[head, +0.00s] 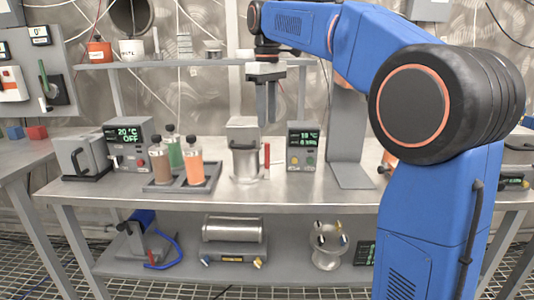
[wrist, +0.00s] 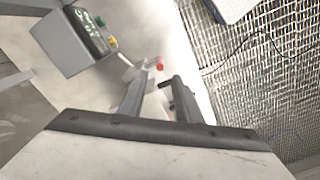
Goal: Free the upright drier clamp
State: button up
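My gripper (head: 266,122) points down above and slightly right of the drier, apart from the handle. In the wrist view my gripper (wrist: 155,100) has its two fingers apart with nothing clearly held. A small red tip (wrist: 159,66) shows beyond the fingers. The drier's body is mostly hidden there.
A display box (head: 303,147) stands right of the drier, and a bottle tray (head: 182,186) stands to the left. A tall grey plate stand (head: 347,150) is farther right. A shelf (head: 180,63) runs behind. The bench front (head: 310,195) is clear.

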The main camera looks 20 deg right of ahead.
aim_at(267, 163)
notch_tip(267, 163, down, 12)
dwell(0.5)
grip_shut()
